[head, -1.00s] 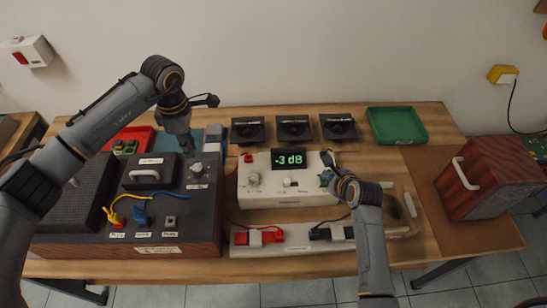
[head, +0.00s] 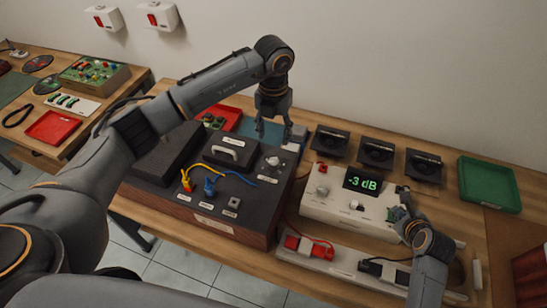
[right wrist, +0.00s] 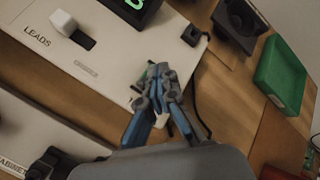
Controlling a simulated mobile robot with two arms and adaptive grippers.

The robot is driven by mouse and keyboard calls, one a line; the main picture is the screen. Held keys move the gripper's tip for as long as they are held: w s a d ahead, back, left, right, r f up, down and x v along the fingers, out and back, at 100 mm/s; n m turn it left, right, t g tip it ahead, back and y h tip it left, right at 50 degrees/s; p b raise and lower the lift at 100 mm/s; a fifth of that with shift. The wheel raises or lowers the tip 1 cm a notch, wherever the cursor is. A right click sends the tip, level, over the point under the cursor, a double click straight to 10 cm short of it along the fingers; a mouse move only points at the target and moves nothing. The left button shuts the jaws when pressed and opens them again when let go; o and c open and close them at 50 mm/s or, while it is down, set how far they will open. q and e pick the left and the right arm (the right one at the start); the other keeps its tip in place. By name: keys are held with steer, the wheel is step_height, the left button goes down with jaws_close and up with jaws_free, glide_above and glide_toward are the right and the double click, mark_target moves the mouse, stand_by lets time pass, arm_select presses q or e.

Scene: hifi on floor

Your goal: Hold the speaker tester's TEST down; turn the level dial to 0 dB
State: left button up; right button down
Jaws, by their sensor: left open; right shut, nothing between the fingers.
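The speaker tester (head: 330,209) is a pale box whose display (head: 362,181) reads -3 dB in green. My left gripper (head: 273,132) is open and empty above and behind a pale dial (head: 273,161) on the dark amplifier-like box (head: 225,185). The dial's label is unreadable.
Several black speaker units (head: 376,153) stand behind the tester. A green tray (head: 489,184) is at the right. A strip with red and black clips (head: 310,247) lies in front. Yellow and blue cables cross the dark box, near its handle (head: 232,145).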

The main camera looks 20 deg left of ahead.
mark_target(273, 161)
arm_select(q)
steer(key=n, duration=0.3)
steer(key=r+n, duration=0.1)
steer(key=n, duration=0.3)
steer(key=shift+n, duration=0.3)
step_height(273, 161, down, 12)
stand_by(0.4)
jaws_close()
